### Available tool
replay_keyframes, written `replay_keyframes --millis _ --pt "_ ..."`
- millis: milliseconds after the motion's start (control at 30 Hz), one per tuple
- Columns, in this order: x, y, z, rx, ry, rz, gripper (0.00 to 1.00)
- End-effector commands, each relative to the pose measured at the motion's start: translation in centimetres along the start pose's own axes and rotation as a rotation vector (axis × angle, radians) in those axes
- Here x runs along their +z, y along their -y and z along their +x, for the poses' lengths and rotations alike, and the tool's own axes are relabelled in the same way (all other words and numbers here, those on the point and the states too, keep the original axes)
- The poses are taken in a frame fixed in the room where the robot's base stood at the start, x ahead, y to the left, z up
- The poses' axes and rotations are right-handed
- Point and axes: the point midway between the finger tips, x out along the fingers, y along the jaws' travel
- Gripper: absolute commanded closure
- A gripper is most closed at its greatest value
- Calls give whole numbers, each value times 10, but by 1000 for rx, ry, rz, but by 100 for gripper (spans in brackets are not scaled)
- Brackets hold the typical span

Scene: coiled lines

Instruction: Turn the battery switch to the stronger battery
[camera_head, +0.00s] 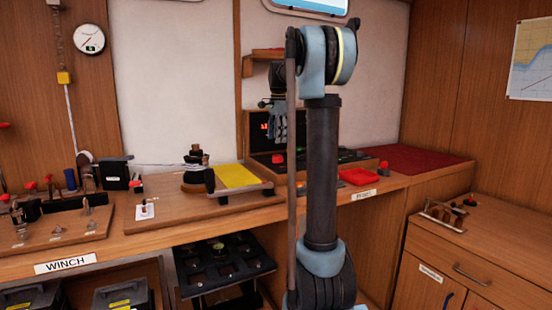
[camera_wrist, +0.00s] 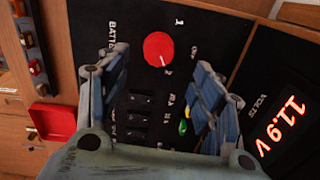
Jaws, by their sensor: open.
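The battery switch is a round red knob (camera_wrist: 158,47) on a black panel (camera_wrist: 215,25) in the wrist view. Its short white pointer line faces down, towards a mark that looks like a 2. Other small marks around it are hard to read. A red-lit volts display (camera_wrist: 279,130) shows 11.9 V at the right. My gripper (camera_wrist: 160,85) is open and empty, its fingers below and to either side of the knob, apart from it. In the head view my gripper (camera_head: 281,128) hangs before the panel box, whose red display (camera_head: 264,127) shows; my arm partly hides the box.
Small black switches (camera_wrist: 138,110) and a green and yellow part (camera_wrist: 185,120) lie between my fingers in the wrist view. A red tray (camera_head: 358,176) sits on the bench to the right. A yellow pad (camera_head: 237,176) and a dark winch (camera_head: 195,170) stand left.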

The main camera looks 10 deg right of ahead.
Motion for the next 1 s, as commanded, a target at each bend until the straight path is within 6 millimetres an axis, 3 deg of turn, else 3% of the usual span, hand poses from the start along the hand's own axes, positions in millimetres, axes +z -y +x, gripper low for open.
replay_keyframes --millis 300,500,967,1000 --pt "0 0 56 0 0 -1 40" --pt "0 0 80 0 0 -1 40" --pt "0 0 91 0 0 -1 40" --pt "1 0 91 0 0 -1 46"
